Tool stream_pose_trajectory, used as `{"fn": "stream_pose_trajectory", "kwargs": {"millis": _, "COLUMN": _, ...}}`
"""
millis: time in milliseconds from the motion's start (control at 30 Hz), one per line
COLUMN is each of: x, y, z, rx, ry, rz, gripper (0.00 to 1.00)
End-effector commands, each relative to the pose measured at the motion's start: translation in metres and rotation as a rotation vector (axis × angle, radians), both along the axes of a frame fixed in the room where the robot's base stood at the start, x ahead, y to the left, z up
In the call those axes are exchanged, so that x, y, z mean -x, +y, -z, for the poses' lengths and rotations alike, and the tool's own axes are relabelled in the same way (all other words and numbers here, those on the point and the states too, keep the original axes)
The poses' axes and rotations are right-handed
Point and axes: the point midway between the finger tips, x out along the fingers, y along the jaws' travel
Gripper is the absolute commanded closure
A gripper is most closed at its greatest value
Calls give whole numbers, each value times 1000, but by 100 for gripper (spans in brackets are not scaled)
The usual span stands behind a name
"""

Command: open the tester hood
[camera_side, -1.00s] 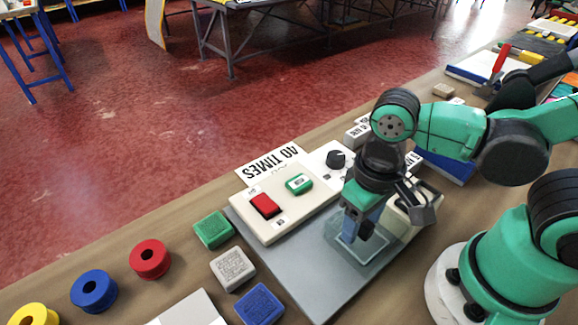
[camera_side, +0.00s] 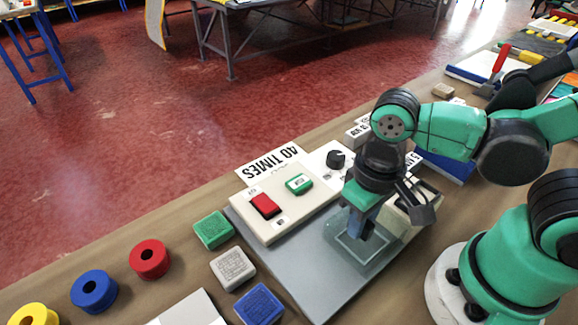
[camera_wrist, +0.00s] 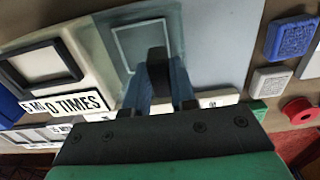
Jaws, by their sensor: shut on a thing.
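The tester hood (camera_side: 345,252) is a clear, box-like cover standing on the grey plate of the tester (camera_side: 300,275). It looks down over the plate, and its far side is hidden behind my gripper. My gripper (camera_side: 362,228) points down at the hood, with blue fingers. In the wrist view my gripper (camera_wrist: 160,90) is shut on a dark handle (camera_wrist: 158,62) at the hood's edge. The hood (camera_wrist: 135,45) shows there as a pale see-through pane with a light square outline under it.
A cream panel with a red switch (camera_side: 265,205) and a green button (camera_side: 299,184) lies left of the hood. A black knob (camera_side: 336,159) stands behind. Green, grey and blue blocks (camera_side: 259,303) sit at the front left, beside coloured rings (camera_side: 150,259).

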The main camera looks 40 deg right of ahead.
Motion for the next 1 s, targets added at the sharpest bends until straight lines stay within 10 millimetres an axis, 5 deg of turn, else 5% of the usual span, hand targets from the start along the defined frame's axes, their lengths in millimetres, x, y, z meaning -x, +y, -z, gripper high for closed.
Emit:
{"fn": "stream_pose_trajectory", "kwargs": {"millis": 833, "x": 0, "y": 0, "z": 0, "rx": 2, "ry": 1, "rz": 0, "gripper": 100}}
{"fn": "stream_pose_trajectory", "kwargs": {"millis": 1000, "x": -1, "y": 17, "z": -1, "rx": 2, "ry": 1, "rz": -8, "gripper": 100}}
